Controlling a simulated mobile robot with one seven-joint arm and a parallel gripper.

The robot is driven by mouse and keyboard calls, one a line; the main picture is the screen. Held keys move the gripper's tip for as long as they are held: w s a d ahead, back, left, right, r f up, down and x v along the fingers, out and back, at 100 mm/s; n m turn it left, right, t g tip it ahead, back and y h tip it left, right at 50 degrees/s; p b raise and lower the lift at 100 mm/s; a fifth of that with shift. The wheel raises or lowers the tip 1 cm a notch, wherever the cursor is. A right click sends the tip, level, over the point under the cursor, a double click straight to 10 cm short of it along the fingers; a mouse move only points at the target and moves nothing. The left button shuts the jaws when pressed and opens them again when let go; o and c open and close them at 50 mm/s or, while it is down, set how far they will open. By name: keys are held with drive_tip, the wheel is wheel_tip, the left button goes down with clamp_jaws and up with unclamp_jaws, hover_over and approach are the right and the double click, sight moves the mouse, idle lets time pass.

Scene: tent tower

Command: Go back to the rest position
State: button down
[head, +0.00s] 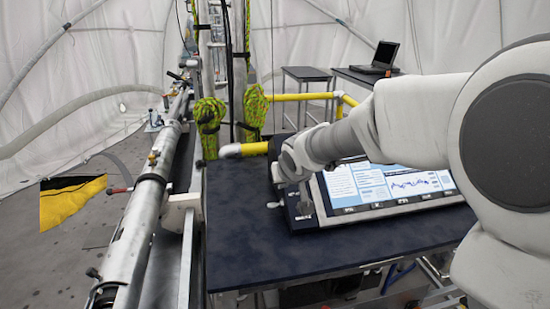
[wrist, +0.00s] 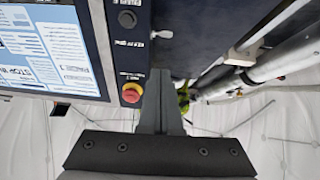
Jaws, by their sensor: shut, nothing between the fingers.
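My gripper (wrist: 159,105) is shut and empty in the wrist view, with its fingers together over the edge of a control panel. The control panel (wrist: 112,55) has a lit screen (wrist: 45,45), a red emergency button (wrist: 132,92) and a black knob (wrist: 127,18). The fingertips look close to the panel's side strip; I cannot tell whether they touch it. My arm hides part of the panel in the head view.
The panel stands on a dark table (head: 240,245) whose left part is mostly clear. A long metal pipe assembly (head: 150,195) runs along the table's left side. Yellow rails (head: 290,97) and green rope bundles (head: 208,113) are behind. A laptop (head: 383,57) sits on a far table.

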drive_tip(key=s+d+r+h, duration=0.15)
drive_tip(key=s+d, duration=0.25)
drive_tip(key=s, duration=0.4)
drive_tip(key=s+d+r+m+g+p, duration=0.15)
drive_tip(key=s+d, duration=0.25)
drive_tip(key=s, duration=0.4)
drive_tip(key=s+d+r+h, duration=0.1)
drive_tip(key=s+d+r, duration=0.15)
drive_tip(key=s, duration=0.55)
drive_tip(key=s+f+g+y, duration=0.1)
drive_tip(key=s+f, duration=0.1)
drive_tip(key=s, duration=0.6)
drive_tip(key=shift+d+f+m+g, duration=0.15)
drive_tip(key=shift+m+g, duration=0.2)
